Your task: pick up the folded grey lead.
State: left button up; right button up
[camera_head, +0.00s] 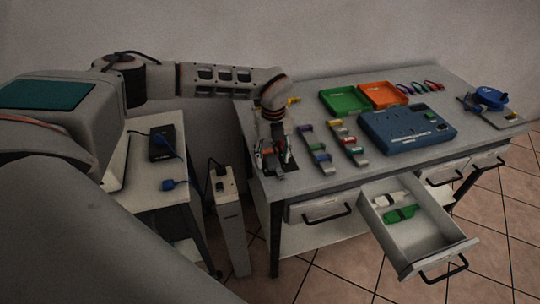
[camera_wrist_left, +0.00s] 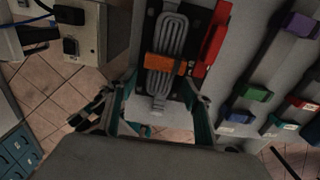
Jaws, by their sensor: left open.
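The folded grey lead (camera_wrist_left: 171,40) shows in the left wrist view as a bundle of parallel loops held by an orange band (camera_wrist_left: 165,64). It lies on a dark patch at the workbench edge, with a pale plug end (camera_wrist_left: 158,103) towards me. My left gripper (camera_wrist_left: 160,88) is open, its teal-lined fingers on either side of the plug end, with nothing clamped. Whether it is above or level with the lead I cannot tell. In the head view my left gripper (camera_head: 271,155) points down over the bench's left end and hides most of the lead. My right gripper is not in view.
A red object (camera_wrist_left: 211,46) lies close right of the lead. Strips with coloured clips (camera_head: 317,147) stand further right, before green (camera_head: 344,99) and orange (camera_head: 383,95) trays and a blue case (camera_head: 407,130). An open drawer (camera_head: 425,238) juts out in front.

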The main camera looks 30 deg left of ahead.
pick_arm(q)
jog(key=c, duration=1.2)
jog(key=shift+c, duration=0.2)
jog(key=shift+r, duration=0.1)
